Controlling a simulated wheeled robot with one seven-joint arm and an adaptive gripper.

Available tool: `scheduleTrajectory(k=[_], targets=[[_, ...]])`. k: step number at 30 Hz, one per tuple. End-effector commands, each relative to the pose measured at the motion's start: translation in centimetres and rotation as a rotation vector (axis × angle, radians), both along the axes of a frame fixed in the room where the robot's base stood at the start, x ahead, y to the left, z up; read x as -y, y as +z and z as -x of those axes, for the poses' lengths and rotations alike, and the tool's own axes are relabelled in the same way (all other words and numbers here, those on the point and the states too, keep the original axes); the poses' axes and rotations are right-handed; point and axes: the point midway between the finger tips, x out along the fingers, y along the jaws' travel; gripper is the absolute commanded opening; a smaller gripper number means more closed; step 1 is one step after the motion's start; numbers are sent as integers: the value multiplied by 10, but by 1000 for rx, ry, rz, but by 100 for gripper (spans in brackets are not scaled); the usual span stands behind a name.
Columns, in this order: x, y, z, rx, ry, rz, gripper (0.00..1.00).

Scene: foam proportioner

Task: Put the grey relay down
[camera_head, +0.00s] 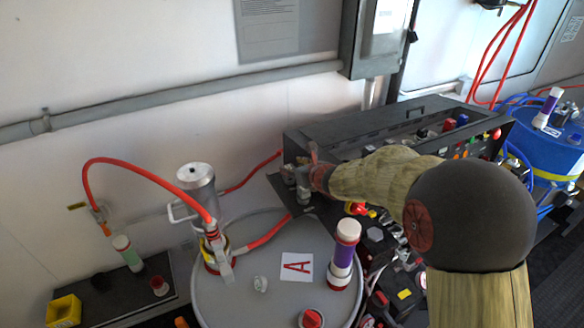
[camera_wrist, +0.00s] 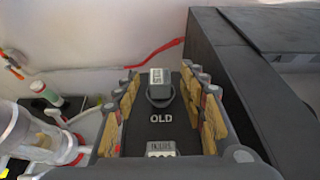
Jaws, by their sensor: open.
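A small grey block with a lettered pale top, apparently the grey relay (camera_wrist: 159,92), stands on a black plate (camera_wrist: 161,132) marked OLD in the wrist view. My gripper (camera_wrist: 163,84) is open, with its yellow-padded fingers on either side of the block. A gap shows between each finger and the block. A second lettered pale top (camera_wrist: 160,149) shows nearer the wrist, partly hidden by my gripper body. In the head view my gripper (camera_head: 304,178) is low at the left end of the black console, and my arm hides part of that area.
A black console (camera_head: 345,127) with coloured knobs stands right of the plate; its wall is close to my fingers. A grey drum (camera_head: 230,295) with a sheet marked A (camera_head: 297,267), a purple-banded cylinder (camera_head: 344,255) and a silver canister (camera_head: 197,190) is at the left.

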Motion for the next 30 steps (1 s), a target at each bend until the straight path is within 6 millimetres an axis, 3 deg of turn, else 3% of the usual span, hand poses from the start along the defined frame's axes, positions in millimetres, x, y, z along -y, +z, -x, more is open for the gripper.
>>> scheduleTrajectory(k=[12,18,26,30], targets=[[28,40,67,2,-1,1,42],[35,49,84,-1,0,0,42],[34,54,89,10,18,15,42],[23,76,106,77,140,129,42]])
